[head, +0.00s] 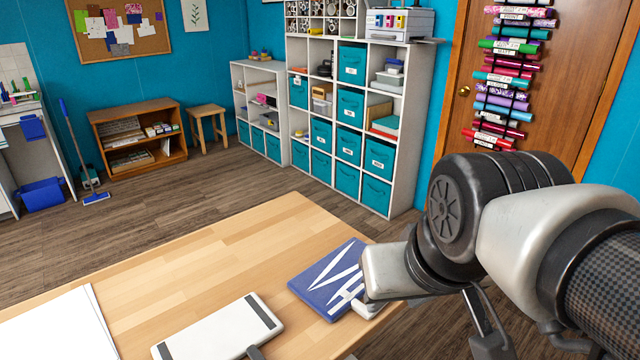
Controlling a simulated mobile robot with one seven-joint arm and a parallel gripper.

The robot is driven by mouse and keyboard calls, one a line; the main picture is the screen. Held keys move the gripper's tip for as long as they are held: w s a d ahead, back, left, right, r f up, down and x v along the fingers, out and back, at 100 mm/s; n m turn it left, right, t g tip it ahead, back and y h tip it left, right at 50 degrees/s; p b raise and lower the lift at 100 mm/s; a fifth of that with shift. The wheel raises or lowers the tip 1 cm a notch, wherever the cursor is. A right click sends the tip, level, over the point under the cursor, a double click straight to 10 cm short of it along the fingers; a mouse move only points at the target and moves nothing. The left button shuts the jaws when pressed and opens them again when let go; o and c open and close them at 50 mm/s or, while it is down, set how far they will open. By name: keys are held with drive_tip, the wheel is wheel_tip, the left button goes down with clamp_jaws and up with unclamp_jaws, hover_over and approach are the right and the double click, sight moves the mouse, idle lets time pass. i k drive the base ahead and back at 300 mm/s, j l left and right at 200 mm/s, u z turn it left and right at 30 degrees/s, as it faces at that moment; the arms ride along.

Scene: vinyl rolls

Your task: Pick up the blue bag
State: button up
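The blue bag (325,279), a flat blue piece with bold white strokes and lettering, lies on the wooden table (200,250) near its right edge. Its right side is partly covered by the pale end part of my arm.
A white flat device with dark ends (220,330) lies left of the bag, and white paper sheets (62,328) lie further left. The table's middle is clear. Shelves with teal bins (350,105) and a door (580,90) stand beyond.

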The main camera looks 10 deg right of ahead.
sight(333, 285)
drive_tip(key=z, duration=2.5)
drive_tip(key=u, duration=2.45)
drive_tip(key=i+l+u, duration=0.15)
drive_tip(key=l+u, duration=0.25)
drive_tip(key=i+l+u, duration=0.1)
drive_tip(key=l+u, duration=0.3)
drive_tip(key=l, duration=0.25)
drive_tip(key=l+u, duration=0.4)
drive_tip(key=l, duration=0.15)
